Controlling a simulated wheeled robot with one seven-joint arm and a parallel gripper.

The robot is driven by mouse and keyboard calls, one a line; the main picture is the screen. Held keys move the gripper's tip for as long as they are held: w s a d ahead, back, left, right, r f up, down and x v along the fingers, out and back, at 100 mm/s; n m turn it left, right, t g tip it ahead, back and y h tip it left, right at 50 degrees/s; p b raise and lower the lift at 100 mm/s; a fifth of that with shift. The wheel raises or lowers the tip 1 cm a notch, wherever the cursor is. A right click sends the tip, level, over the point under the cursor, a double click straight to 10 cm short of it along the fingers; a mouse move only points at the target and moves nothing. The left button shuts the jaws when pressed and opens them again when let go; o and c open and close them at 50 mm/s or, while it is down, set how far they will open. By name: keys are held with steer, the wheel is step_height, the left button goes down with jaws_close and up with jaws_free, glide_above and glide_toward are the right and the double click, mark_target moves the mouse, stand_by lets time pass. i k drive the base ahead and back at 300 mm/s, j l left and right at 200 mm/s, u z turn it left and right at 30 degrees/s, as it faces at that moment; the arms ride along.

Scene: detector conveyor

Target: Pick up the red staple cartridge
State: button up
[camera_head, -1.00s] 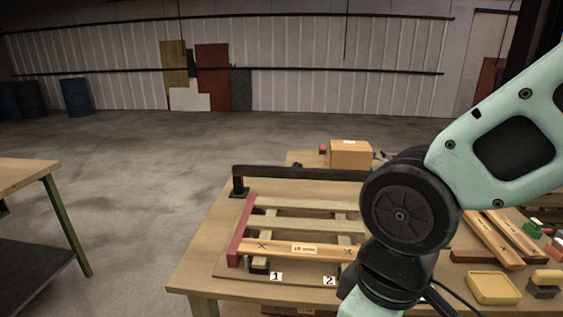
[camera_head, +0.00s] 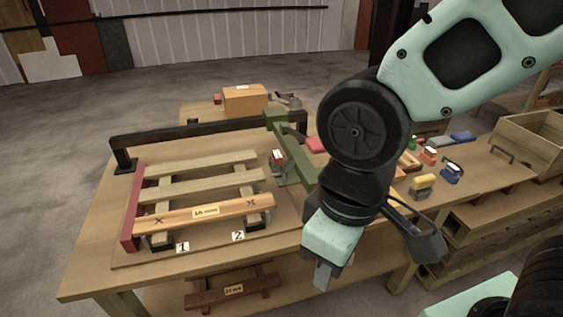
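A small red block with a pale part (camera_head: 429,155) stands among coloured blocks on the right of the workbench; it may be the red staple cartridge, but it is too small to be sure. My gripper (camera_head: 323,276) points down in front of the bench's front edge, well apart from the red block. Its fingers are seen end-on and partly hidden, so their opening is unclear. I see nothing held.
A slatted wooden frame (camera_head: 205,183) with a red side bar lies on the bench's left. A green stapler-like device (camera_head: 290,150) stands beside it. A cardboard box (camera_head: 245,98) is behind; a wooden crate (camera_head: 528,140) is far right.

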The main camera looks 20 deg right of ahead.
mark_target(276, 157)
steer(key=i+j, duration=1)
steer(key=i+l+z, duration=0.05)
